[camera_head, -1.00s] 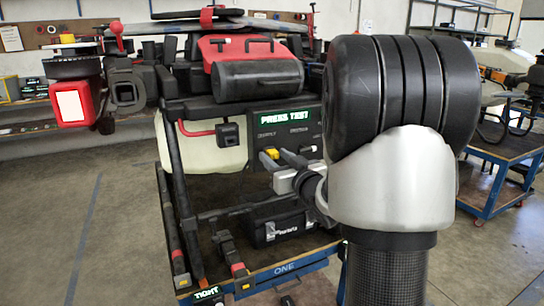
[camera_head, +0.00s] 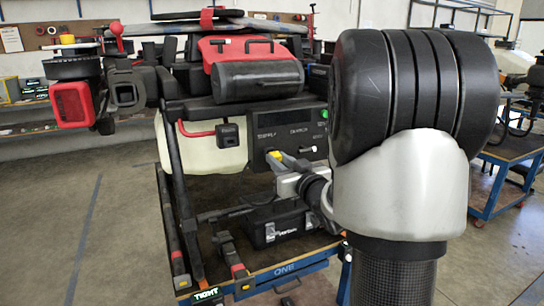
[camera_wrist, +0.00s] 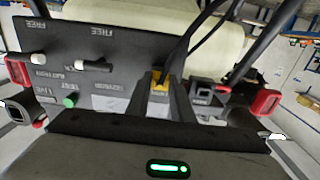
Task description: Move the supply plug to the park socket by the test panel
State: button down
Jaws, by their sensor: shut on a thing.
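The yellow supply plug (camera_head: 275,157) is at the front of the dark test panel (camera_head: 288,129), low under its left label. In the wrist view the plug (camera_wrist: 160,80) sits between my two fingers, with black cables running up from it. My gripper (camera_wrist: 163,98) is shut on the plug; it also shows in the head view (camera_head: 290,163). I cannot tell whether the plug is seated or clear of a socket. I cannot make out the park socket. The panel in the wrist view (camera_wrist: 55,62) appears upside down, with a white-tipped lever (camera_wrist: 96,66) and a green button (camera_wrist: 70,101).
A red-and-black pack (camera_head: 250,67) sits above the panel. A pale tank (camera_head: 205,148) hangs left of it, with a red pipe (camera_head: 195,130). A black case (camera_head: 282,225) lies on the blue cart (camera_head: 285,272) below. My arm covers the right side. Floor at left is clear.

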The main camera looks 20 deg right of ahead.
jog(key=shift+s, duration=2.15)
